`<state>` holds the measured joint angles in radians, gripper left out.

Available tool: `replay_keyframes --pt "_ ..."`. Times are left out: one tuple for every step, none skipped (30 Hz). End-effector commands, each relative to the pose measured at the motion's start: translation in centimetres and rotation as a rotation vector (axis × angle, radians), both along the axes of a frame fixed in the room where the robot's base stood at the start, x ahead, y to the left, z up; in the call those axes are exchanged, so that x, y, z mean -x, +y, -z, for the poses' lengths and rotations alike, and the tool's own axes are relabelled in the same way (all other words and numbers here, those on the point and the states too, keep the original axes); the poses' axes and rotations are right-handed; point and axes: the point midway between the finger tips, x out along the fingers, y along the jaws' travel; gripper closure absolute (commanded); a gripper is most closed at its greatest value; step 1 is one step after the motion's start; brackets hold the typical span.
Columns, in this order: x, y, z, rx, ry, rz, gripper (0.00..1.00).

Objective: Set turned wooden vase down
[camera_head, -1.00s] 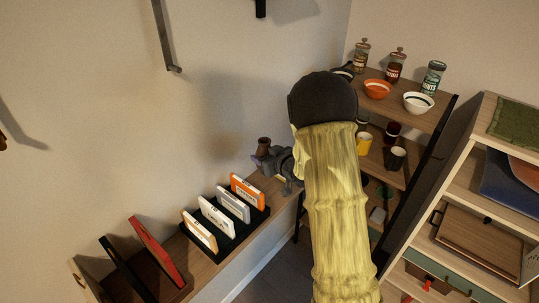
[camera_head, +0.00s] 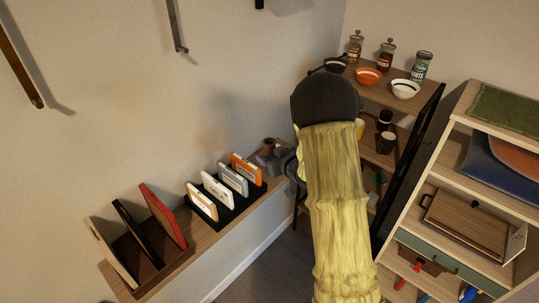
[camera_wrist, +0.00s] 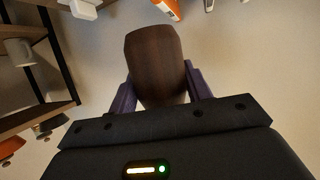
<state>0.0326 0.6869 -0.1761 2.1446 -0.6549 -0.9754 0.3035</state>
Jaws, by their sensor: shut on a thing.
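The turned wooden vase (camera_wrist: 155,62) is dark brown and sits between the two purple fingers of my gripper (camera_wrist: 158,92) in the wrist view. My gripper is shut on it. In the head view the vase (camera_head: 268,144) shows as a small brown shape at the far right end of the wooden wall shelf, just behind the orange-spined book. My gripper (camera_head: 270,157) is beside it there, partly hidden by my arm. I cannot tell whether the vase's base touches the shelf.
The wall shelf (camera_head: 222,240) holds a black rack with several upright cases, the orange case (camera_head: 246,169) closest to the vase. A tray with red and dark panels (camera_head: 163,216) stands further left. A shelving unit with bowls, jars and mugs (camera_head: 400,110) is to the right.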

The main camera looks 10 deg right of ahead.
Motion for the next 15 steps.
replay_keyframes --pt "0.2 0.3 0.8 -0.001 0.004 0.004 0.79" --pt "0.2 0.4 1.0 -0.001 0.004 0.007 0.79" --pt "0.3 0.5 1.5 -0.001 0.005 0.014 0.79" --pt "0.4 0.6 1.9 -0.001 0.004 0.018 0.79" --pt "0.5 0.6 2.3 -0.001 0.004 0.023 0.79" --pt "0.6 0.7 2.7 0.0 0.004 0.03 0.79" --pt "0.7 0.9 3.2 -0.001 0.005 0.036 0.79" --pt "0.9 1.0 3.7 -0.001 0.005 0.041 0.79" --pt "1.0 1.0 4.3 -0.001 0.006 0.051 0.79" --pt "1.2 1.2 4.9 -0.002 0.006 0.059 0.79" --pt "1.4 1.3 5.4 0.0 0.006 0.067 0.79" --pt "1.6 1.4 6.2 0.0 0.006 0.079 0.79" --pt "1.8 1.5 6.9 -0.001 0.008 0.089 0.79" --pt "2.1 1.5 7.6 0.0 0.009 0.1 0.79" --pt "2.4 1.7 8.5 0.001 0.008 0.114 0.79"
